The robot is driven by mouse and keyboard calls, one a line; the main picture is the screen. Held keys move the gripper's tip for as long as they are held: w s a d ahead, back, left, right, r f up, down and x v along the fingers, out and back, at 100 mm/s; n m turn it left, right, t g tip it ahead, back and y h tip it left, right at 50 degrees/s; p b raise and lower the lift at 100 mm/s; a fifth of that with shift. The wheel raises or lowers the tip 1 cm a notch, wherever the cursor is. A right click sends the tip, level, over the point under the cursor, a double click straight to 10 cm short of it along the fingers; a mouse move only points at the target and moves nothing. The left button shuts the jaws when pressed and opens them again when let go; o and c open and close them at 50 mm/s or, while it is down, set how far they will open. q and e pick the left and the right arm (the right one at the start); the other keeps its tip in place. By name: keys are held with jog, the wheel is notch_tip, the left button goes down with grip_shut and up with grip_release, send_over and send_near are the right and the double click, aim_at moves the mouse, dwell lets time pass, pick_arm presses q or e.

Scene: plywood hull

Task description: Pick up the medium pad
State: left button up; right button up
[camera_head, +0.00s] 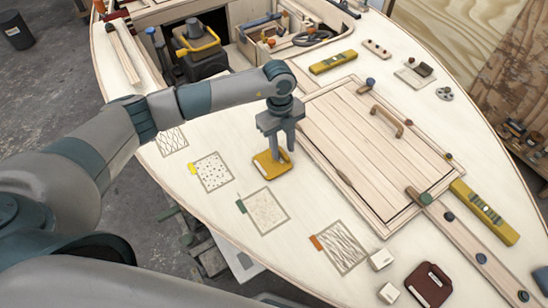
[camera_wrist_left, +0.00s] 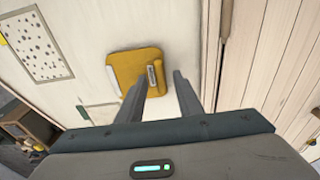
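A yellow pad (camera_head: 268,168) with a pale grip lies flat on the cream deck, beside the plank hatch. It also shows in the left wrist view (camera_wrist_left: 126,66), with a pale strip on its left edge and a grey labelled piece on its right. A dark red pad (camera_head: 428,286) lies at the lower right. No visible marking tells me which pad is the medium one. My left gripper (camera_head: 282,153) points down at the yellow pad's right side. In the wrist view its two fingers (camera_wrist_left: 167,76) are apart with nothing held between them. My right gripper is not in view.
Outlined texture patches with yellow, green (camera_head: 265,211) and orange tabs lie along the deck's left side. The hatch (camera_head: 365,150) has a raised handle. Yellow levels (camera_head: 485,212) and small white blocks (camera_head: 381,259) lie around. Open deck surrounds the yellow pad.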

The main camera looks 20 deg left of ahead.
pick_arm(q)
jog(key=shift+d+f, duration=0.1)
jog(key=shift+f, duration=0.25)
jog(key=shift+c, duration=0.4)
grip_shut()
jog(key=shift+r, duration=0.15)
